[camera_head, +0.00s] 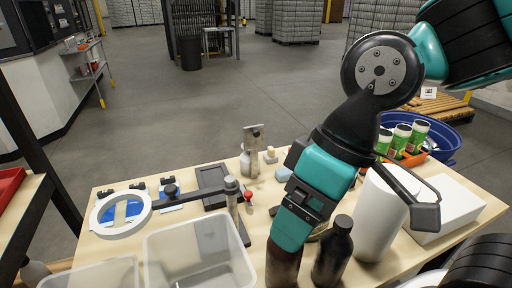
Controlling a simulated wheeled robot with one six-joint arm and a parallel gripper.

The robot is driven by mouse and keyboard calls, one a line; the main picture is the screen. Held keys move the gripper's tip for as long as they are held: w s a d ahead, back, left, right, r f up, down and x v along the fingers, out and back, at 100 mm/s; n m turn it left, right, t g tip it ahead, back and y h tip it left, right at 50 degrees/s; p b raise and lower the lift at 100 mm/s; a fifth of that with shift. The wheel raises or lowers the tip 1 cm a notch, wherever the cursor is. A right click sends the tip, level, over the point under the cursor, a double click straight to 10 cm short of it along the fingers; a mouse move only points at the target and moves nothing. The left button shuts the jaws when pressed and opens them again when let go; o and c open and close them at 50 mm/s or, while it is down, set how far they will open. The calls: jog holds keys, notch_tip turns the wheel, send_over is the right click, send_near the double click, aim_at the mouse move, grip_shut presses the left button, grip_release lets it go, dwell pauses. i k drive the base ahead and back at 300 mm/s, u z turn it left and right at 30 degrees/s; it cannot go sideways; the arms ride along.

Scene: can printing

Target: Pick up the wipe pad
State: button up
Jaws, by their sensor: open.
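A small light-blue block (283,174), which may be the wipe pad, lies on the table just left of my wrist. Its material is too small to make out. My gripper (424,213) is partly hidden by my teal wrist; one dark finger with thin bars shows at the right, in front of a white cylinder. It is open, and I see nothing held. It is to the right of the light-blue block and apart from it.
Dark bottles (333,250), a white cylinder (376,222) and a white box (446,206) crowd the right side. Clear bins (200,254) stand in front; a ring lamp (119,214) is at left. Green-and-white cans (402,137) stand behind. A spray bottle (249,164) stands near the block.

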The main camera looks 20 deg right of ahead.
aim_at(283, 174)
jog(key=z, duration=0.3)
jog(key=k, duration=1)
jog(key=z, duration=1.55)
jog(key=i, duration=0.95)
jog(key=u, duration=2.3)
jog(key=i, duration=0.5)
